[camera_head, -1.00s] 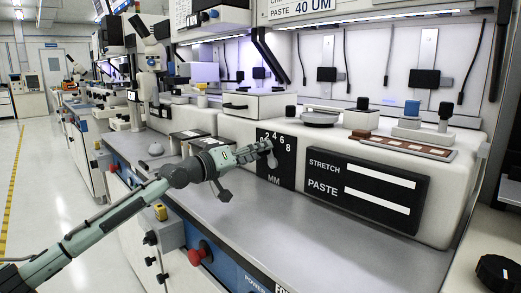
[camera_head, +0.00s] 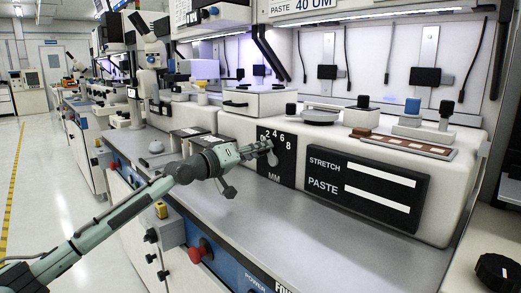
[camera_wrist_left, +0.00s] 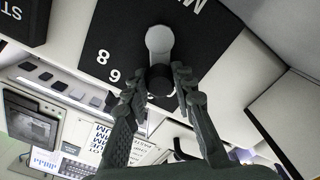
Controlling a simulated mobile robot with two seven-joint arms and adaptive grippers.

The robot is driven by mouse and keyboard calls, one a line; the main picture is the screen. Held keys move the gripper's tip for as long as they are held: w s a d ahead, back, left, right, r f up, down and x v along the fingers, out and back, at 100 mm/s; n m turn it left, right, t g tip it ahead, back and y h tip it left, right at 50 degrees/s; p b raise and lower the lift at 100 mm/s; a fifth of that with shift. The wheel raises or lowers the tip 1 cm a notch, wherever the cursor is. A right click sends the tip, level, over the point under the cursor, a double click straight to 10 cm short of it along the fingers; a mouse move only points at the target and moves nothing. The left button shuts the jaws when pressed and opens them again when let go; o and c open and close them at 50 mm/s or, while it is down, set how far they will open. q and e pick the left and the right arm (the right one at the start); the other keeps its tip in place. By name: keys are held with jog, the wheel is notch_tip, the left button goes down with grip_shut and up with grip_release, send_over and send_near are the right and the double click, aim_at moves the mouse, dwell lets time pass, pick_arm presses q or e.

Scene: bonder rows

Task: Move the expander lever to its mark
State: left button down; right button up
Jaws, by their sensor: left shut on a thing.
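The black scale plate (camera_head: 282,172) with white numbers 2, 4, 6, 8 and "MM" is on the front of the white bonder; it also shows in the left wrist view (camera_wrist_left: 106,32). The grey expander lever (camera_head: 272,158) sits in front of it. In the left wrist view the lever's round grey end (camera_wrist_left: 159,38) and dark knob (camera_wrist_left: 160,80) show. My left gripper (camera_head: 262,150) is shut on the knob, with one finger on each side (camera_wrist_left: 160,86). The gripper hides part of the scale, and I cannot tell the exact reading. My right gripper is not in view.
A black panel marked "STRETCH" and "PASTE" (camera_head: 365,190) is to the right of the scale. The grey bench top (camera_head: 330,245) below is mostly clear. A red button (camera_head: 197,250) and a yellow block (camera_head: 161,210) are by the front edge.

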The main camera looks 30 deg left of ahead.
pick_arm(q)
jog(key=n, duration=0.1)
jog(key=n+p, duration=0.1)
jog(key=n, duration=0.1)
jog(key=a+n, duration=0.1)
jog(key=shift+w+f+n, duration=0.15)
jog(key=shift+f+n, duration=0.15)
jog(key=shift+f, duration=0.1)
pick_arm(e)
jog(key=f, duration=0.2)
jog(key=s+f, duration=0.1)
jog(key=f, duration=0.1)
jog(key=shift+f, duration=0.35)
pick_arm(q)
jog(key=c, duration=1.3)
grip_release()
jog(key=shift+o, duration=0.2)
jog(key=v, duration=1.2)
jog(key=shift+f, duration=0.1)
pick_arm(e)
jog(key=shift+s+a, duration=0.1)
